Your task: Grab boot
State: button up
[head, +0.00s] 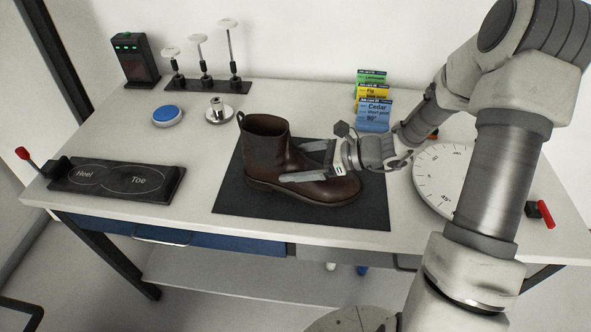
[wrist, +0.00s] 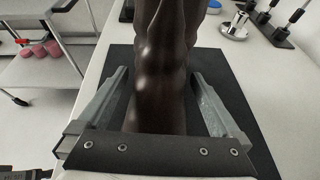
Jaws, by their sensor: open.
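A dark brown ankle boot (head: 286,165) stands upright on a dark mat (head: 236,198), with its opening at the left and its toe at the right. My gripper (head: 300,162) reaches in from the right, over the boot's front part. Its two fingers are apart, one along the near side and one along the far side. In the wrist view the boot (wrist: 160,75) fills the space between the open fingers (wrist: 160,95). Gaps show on both sides, so the jaws are not closed on it. The boot's toe is hidden there by the gripper's body.
A Heel/Toe board (head: 118,181) lies at the left. A blue button (head: 167,116), a metal knob (head: 217,110) and stands (head: 205,83) are behind. Colored cards (head: 373,115) stand near my arm. A white dial (head: 435,180) is at the right.

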grip_shut()
dwell(0.5)
jog(key=shift+r, duration=0.1)
